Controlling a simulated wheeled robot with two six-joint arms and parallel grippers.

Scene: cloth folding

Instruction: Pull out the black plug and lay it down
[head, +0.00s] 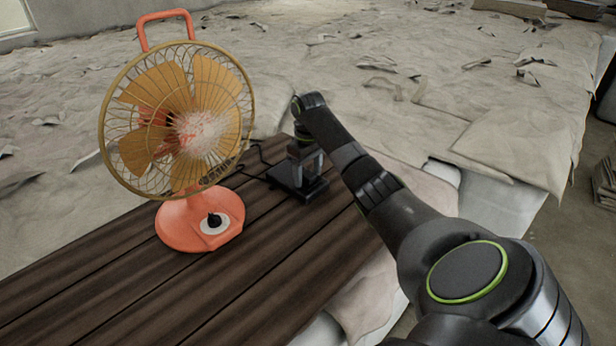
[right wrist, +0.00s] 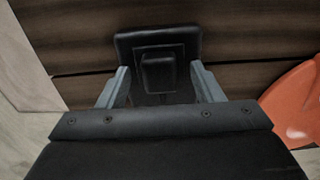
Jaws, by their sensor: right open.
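The black plug (right wrist: 158,73) sits upright in a black socket block (right wrist: 130,42) in the right wrist view. The block also shows in the head view (head: 284,181), on the wooden table, with a cord behind it. My right gripper (right wrist: 160,70) points down over the block, its two grey fingers apart on either side of the plug. Gaps show between the plug and both fingers. In the head view the right gripper (head: 309,170) hides most of the plug. My left gripper is not in view.
An orange fan (head: 185,222) with a wire cage stands on the table left of the block. The dark wooden table (head: 110,295) is bare at the front left. Rumpled pale cloth covers the ground behind and to the right.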

